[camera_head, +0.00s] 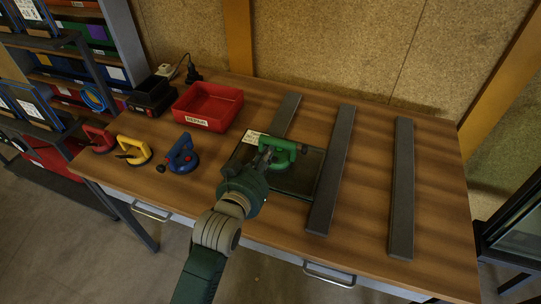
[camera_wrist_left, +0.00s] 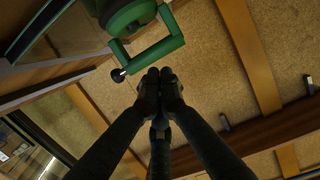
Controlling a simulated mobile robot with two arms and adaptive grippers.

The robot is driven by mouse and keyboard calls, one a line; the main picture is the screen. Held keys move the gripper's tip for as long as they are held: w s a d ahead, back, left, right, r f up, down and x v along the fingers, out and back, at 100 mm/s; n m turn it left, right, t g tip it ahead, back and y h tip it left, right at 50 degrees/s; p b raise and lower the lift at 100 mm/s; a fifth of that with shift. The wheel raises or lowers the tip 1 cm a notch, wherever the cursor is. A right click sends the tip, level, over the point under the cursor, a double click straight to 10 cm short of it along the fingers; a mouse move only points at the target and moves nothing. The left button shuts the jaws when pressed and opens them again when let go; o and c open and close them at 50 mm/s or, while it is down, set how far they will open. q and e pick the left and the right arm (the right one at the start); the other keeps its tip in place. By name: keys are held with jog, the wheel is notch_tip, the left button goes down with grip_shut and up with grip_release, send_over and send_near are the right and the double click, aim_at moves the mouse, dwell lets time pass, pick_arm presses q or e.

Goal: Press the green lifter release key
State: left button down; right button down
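The green lifter (camera_head: 280,148) stands on a dark glass pane (camera_head: 297,183) on the table. In the left wrist view the lifter (camera_wrist_left: 152,52) shows close up at the top, with its round base and angular handle. A small black knob with a pale collar (camera_wrist_left: 118,75) sticks out at one end of the handle; it looks like the release key. My left gripper (camera_head: 266,160) is just in front of the lifter in the head view. Its fingertips (camera_wrist_left: 161,76) are together and empty, close to the handle. I cannot tell whether they touch it. My right gripper is not in view.
Dark grey bars (camera_head: 402,190) lie on the wooden table. Blue (camera_head: 182,155), yellow (camera_head: 134,150) and red (camera_head: 99,138) lifters stand at the left. A red bin (camera_head: 208,107) and a black box (camera_head: 152,96) are behind them. The table's right side has free room.

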aim_at(275, 160)
pick_arm(q)
jog(key=x, duration=0.3)
jog(key=shift+w+d, duration=0.15)
jog(key=shift+w, duration=0.25)
notch_tip(275, 160, down, 3)
jog(key=shift+s, duration=0.1)
jog(key=shift+f, duration=0.6)
